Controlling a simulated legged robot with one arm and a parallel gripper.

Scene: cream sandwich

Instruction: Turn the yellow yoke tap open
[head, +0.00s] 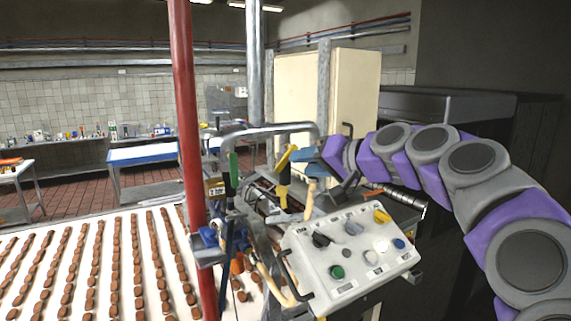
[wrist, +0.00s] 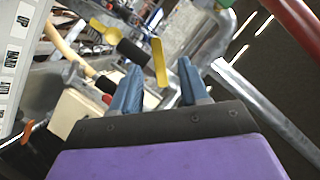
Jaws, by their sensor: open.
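The yellow yoke tap (head: 288,156) stands in the middle of the head view, among the pipes behind the control box. It has yellow parts on either side of a black middle. My gripper (head: 317,161) is just right of it in the head view, with its blue fingers pointing toward it. In the wrist view the gripper (wrist: 159,68) is open, and one yellow end of the tap (wrist: 159,62) shows in the gap between the fingertips. I cannot tell whether that end is between the fingers or beyond them. No contact is clear.
A white control box (head: 350,268) with knobs sits below my gripper. A red post (head: 184,120) and a curved metal pipe (head: 270,129) stand near the tap. A conveyor (head: 70,235) with rows of brown biscuits is at left. A green-handled lever (head: 233,168) is left of the tap.

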